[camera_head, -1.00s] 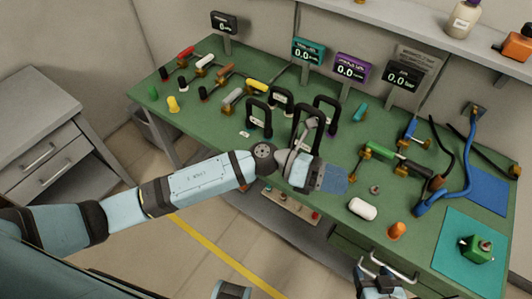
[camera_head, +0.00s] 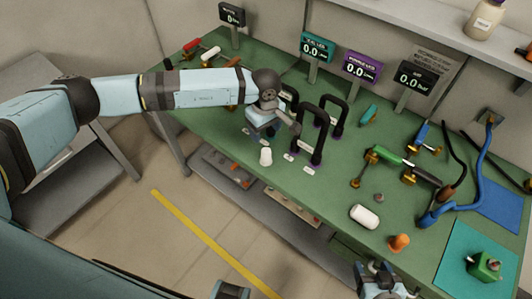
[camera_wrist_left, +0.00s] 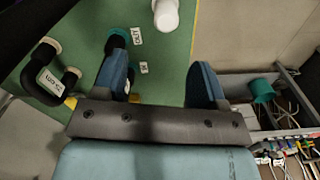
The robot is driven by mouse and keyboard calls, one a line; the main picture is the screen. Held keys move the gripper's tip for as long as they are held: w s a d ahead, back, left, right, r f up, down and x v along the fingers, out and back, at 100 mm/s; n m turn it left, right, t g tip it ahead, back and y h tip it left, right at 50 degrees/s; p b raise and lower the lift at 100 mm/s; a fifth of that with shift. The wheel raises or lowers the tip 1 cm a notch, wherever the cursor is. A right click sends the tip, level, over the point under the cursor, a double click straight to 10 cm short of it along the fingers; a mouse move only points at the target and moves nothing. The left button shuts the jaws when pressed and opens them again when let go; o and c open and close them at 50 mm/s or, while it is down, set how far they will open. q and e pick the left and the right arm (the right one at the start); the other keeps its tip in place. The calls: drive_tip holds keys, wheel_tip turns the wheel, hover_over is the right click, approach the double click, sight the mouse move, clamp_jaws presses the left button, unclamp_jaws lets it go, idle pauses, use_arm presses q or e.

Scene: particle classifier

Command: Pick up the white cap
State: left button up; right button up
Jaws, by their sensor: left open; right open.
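A small white cap (camera_head: 265,157) stands near the front edge of the green bench, left of the middle in the head view. My left gripper (camera_head: 262,131) is just behind the cap in the head view. In the left wrist view its blue fingers (camera_wrist_left: 160,70) are spread with nothing between them. My right gripper (camera_head: 382,282) is open at the bottom edge, before the bench front.
Several black looped pipes (camera_head: 308,135) stand close right of my left gripper. Gauges (camera_head: 317,46) line the back.

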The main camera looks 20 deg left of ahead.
sight(266, 150)
use_arm(q)
wheel_tip(266, 150, down, 4)
drive_tip(key=shift+r, duration=0.25)
drive_tip(key=f, duration=0.1)
drive_tip(key=s+f+p, duration=0.1)
drive_tip(key=f, duration=0.2)
drive_tip(key=shift+s+d+f+p, duration=0.15)
drive_tip(key=shift+d+f+p, duration=0.2)
drive_tip(key=shift+f, duration=0.4)
drive_tip(key=shift+c, duration=0.2)
drive_tip(key=c, duration=0.9)
